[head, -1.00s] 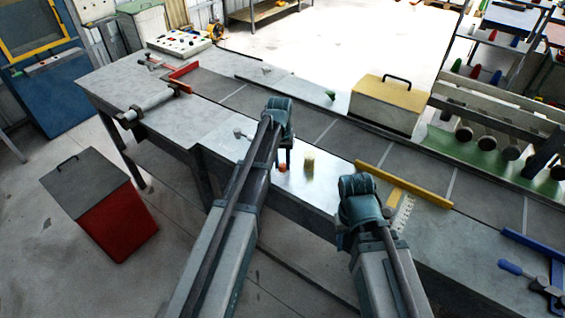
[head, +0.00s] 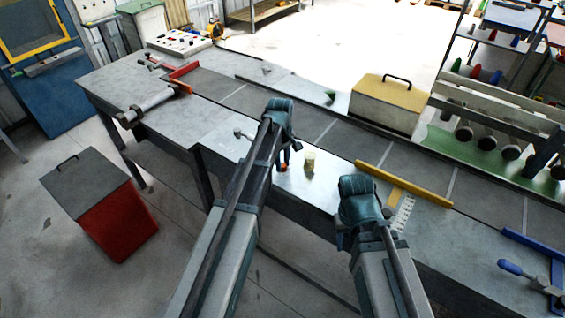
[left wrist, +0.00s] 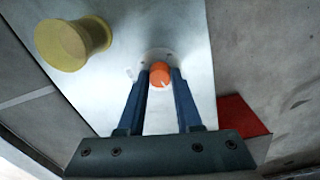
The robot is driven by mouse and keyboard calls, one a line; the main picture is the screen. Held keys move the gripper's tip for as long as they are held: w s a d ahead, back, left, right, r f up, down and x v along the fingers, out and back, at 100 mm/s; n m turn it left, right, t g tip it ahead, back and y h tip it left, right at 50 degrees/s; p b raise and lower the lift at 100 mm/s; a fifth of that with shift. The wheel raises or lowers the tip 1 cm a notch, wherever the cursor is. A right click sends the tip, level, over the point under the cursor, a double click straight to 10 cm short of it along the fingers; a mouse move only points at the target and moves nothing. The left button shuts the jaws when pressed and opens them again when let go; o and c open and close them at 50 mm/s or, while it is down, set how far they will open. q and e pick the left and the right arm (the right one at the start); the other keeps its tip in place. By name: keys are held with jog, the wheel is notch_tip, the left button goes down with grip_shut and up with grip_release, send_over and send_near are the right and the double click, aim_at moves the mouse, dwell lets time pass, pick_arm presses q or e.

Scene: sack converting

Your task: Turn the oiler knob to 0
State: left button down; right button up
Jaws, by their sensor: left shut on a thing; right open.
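The oiler knob is a small round orange knob (left wrist: 159,76) on a pale metal plate (left wrist: 185,35), with a thin white mark on its face. Faint marks lie on the plate around it, too small to read. My left gripper (left wrist: 160,80) points down at the plate and is shut on the knob, one blue finger on each side. In the head view the knob (head: 284,168) shows just below the fingers of my left gripper (head: 284,158). My right gripper (head: 345,240) is open, lower right over the bench's front edge; its fingers are mostly hidden.
A yellowish spool-shaped post (head: 309,162) stands close beside the knob and also shows in the left wrist view (left wrist: 72,44). A yellow guide bar (head: 405,185) lies right of it. A red bin (head: 118,222) stands on the floor at left.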

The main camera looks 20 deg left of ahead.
pick_arm(q)
jog(key=shift+n, duration=2.3)
jog(key=c, duration=0.6)
grip_release()
jog(key=shift+r, duration=0.15)
jog(key=r+p, duration=1.3)
jog(key=shift+s+r+p, duration=0.25)
jog(key=shift+p, duration=0.15)
